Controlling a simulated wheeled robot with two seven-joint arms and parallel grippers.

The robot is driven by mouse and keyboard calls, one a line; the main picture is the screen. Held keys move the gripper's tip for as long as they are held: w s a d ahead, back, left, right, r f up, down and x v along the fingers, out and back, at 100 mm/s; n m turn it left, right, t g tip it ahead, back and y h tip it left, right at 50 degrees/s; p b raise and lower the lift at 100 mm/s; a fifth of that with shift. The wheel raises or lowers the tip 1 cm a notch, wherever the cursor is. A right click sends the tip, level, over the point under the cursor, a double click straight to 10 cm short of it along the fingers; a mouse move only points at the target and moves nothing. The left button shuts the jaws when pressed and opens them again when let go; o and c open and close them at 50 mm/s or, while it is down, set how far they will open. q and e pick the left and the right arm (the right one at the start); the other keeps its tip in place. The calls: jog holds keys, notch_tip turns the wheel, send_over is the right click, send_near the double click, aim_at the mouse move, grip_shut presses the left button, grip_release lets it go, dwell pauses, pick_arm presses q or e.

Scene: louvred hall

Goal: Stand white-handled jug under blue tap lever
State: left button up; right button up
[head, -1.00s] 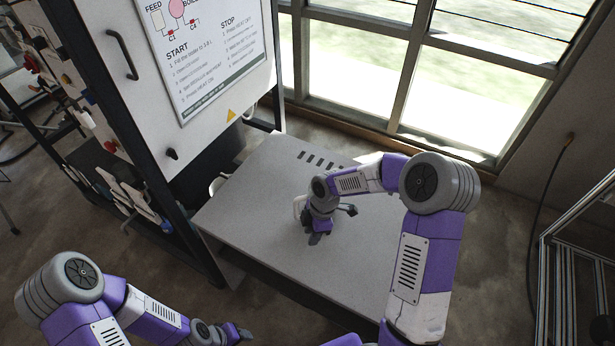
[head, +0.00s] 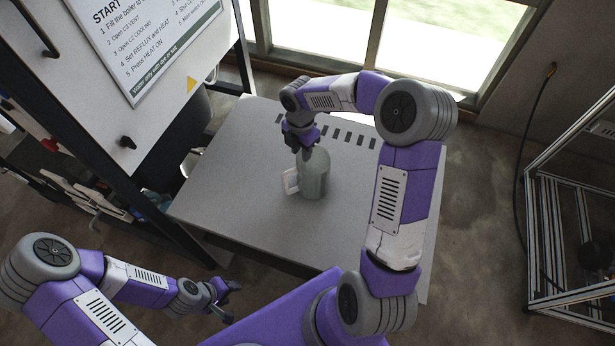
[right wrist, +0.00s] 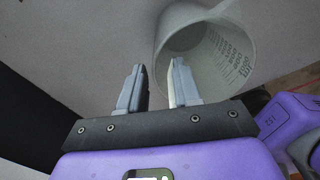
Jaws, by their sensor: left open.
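The jug (head: 314,178) is a translucent grey-green vessel standing upright on the grey table, with its white handle (head: 290,181) on its left side. My right gripper (head: 302,149) is above its top, at the rim's far left. In the right wrist view, the jug (right wrist: 207,45) shows its open mouth and printed scale. My left gripper (head: 233,302) is open and empty, low in front of the table. No blue tap lever is in view.
The table (head: 240,190) is largely clear around the jug, with a row of dark slots (head: 340,134) at its back. A white panel cabinet with an instruction sign (head: 150,40) stands left. A metal frame (head: 560,230) stands right.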

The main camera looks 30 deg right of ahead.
aim_at(301, 161)
notch_tip(301, 161, down, 6)
jog(key=shift+a+r+b, duration=0.1)
jog(key=shift+a+b, duration=0.05)
jog(key=shift+b, duration=0.7)
jog(key=shift+r, duration=0.1)
grip_shut()
